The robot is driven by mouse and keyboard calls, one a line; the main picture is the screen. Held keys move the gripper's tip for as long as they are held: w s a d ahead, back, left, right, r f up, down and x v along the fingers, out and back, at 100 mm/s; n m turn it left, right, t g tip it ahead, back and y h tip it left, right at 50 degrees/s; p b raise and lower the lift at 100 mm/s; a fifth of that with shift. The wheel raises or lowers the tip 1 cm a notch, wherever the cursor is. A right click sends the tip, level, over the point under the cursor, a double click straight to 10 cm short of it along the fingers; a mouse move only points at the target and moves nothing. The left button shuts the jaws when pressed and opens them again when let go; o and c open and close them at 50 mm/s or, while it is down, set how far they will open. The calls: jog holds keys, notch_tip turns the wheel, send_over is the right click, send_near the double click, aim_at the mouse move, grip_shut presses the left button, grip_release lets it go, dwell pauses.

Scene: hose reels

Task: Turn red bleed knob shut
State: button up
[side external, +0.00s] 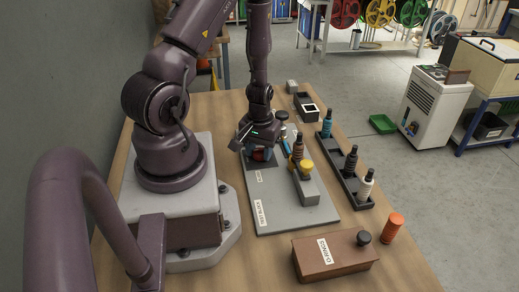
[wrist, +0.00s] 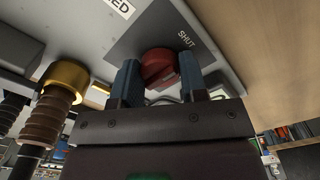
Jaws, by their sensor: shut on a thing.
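The red bleed knob (wrist: 160,68) is at the upper middle of the wrist view, on a dark plate (wrist: 145,35) with a "SHUT" label (wrist: 186,39). My gripper (wrist: 160,80) has its two blue-padded fingers on either side of the knob and is shut on it. In the side external view my gripper (side external: 258,150) points down at the far left part of the grey test block (side external: 280,212). I cannot tell the exact angle of the knob's bar.
A yellow-capped brown fitting (side external: 306,168) stands right of my gripper. A black rack (side external: 345,174) with several bottles is farther right. A brown "O-RINGS" box (side external: 334,258) and an orange cylinder (side external: 393,227) stand at the front. Bare wooden tabletop (side external: 250,262) lies in front of the block.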

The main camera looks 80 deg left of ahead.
aim_at(258, 153)
dwell(0.4)
jog(key=o, duration=0.9)
notch_tip(258, 153, up, 13)
dwell(0.5)
jog(key=d+r+m+t, duration=0.2)
jog(key=d+r+m, duration=0.1)
jog(key=d+r, duration=0.2)
jog(key=d+r+m+t, duration=0.1)
jog(key=d+r+m, duration=0.3)
jog(key=d+r, duration=0.2)
jog(key=d+r+m+t, duration=0.2)
jog(key=d+r+m, duration=0.2)
jog(key=r, duration=0.5)
jog(key=shift+w+d+r+t, duration=0.15)
jog(key=shift+d+t, duration=0.15)
jog(key=shift+d, duration=0.9)
